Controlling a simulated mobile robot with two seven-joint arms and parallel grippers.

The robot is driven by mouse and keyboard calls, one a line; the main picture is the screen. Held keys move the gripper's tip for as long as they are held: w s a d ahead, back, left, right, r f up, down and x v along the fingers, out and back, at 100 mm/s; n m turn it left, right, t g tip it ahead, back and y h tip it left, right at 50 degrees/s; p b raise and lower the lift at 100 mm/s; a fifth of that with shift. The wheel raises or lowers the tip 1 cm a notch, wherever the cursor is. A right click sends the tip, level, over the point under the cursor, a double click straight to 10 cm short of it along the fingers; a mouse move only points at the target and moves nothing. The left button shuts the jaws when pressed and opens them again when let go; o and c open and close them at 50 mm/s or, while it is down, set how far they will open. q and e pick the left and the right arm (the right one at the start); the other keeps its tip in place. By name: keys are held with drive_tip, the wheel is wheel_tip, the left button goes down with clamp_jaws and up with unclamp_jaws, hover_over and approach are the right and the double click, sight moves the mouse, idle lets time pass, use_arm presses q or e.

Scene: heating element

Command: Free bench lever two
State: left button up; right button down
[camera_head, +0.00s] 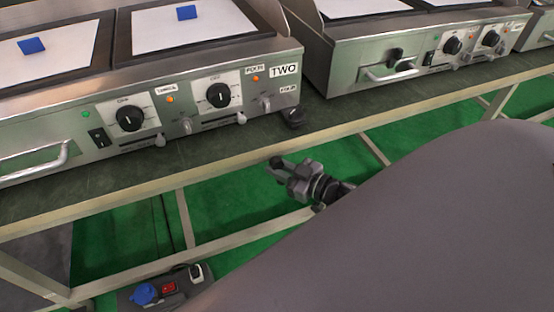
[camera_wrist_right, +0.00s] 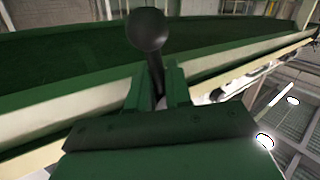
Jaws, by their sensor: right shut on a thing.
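The bench lever, a dark rod with a black ball knob (camera_wrist_right: 147,30), stands up between the fingers of my right gripper (camera_wrist_right: 158,88) in the right wrist view. The two fingers close on its rod below the ball. In the head view my right gripper (camera_head: 279,167) is just in front of the bench's front edge, below and right of the heating unit labelled TWO (camera_head: 285,71). The lever's mount is hidden, and the lever is hard to make out in the head view. My left gripper is not in view.
The bench's pale front rail (camera_head: 150,193) runs close to my right gripper. A dark piece (camera_head: 292,118) lies at the heating unit's corner. Another heating unit (camera_head: 425,55) stands right. A box with a blue socket (camera_head: 143,293) is below, on the green floor (camera_head: 232,200).

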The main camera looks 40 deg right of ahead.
drive_tip(key=n+p, duration=0.1)
drive_tip(key=p, duration=0.1)
drive_tip(key=r+n+g+h+p, duration=0.1)
drive_tip(key=p, duration=0.1)
drive_tip(key=shift+s+d, duration=0.1)
drive_tip(key=shift+d, duration=0.2)
drive_tip(key=n+h+p, duration=0.1)
drive_tip(key=p, duration=0.1)
drive_tip(key=n+g+p, duration=0.1)
drive_tip(key=p, duration=0.1)
drive_tip(key=shift+d+r+h+p, duration=0.1)
drive_tip(key=shift+d+h+p, duration=0.2)
drive_tip(key=shift+h, duration=0.1)
drive_tip(key=n+g+h+p, duration=0.1)
drive_tip(key=p, duration=0.1)
drive_tip(key=shift+s+d+n+h+p, duration=0.1)
drive_tip(key=shift+d+n+h+p, duration=0.05)
drive_tip(key=shift+n+h+p, duration=0.2)
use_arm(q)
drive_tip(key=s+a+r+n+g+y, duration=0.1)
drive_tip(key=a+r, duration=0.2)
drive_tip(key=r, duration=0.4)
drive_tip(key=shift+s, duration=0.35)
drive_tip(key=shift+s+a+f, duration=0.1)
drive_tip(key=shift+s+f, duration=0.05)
use_arm(e)
drive_tip(key=c, duration=1.2)
unclamp_jaws()
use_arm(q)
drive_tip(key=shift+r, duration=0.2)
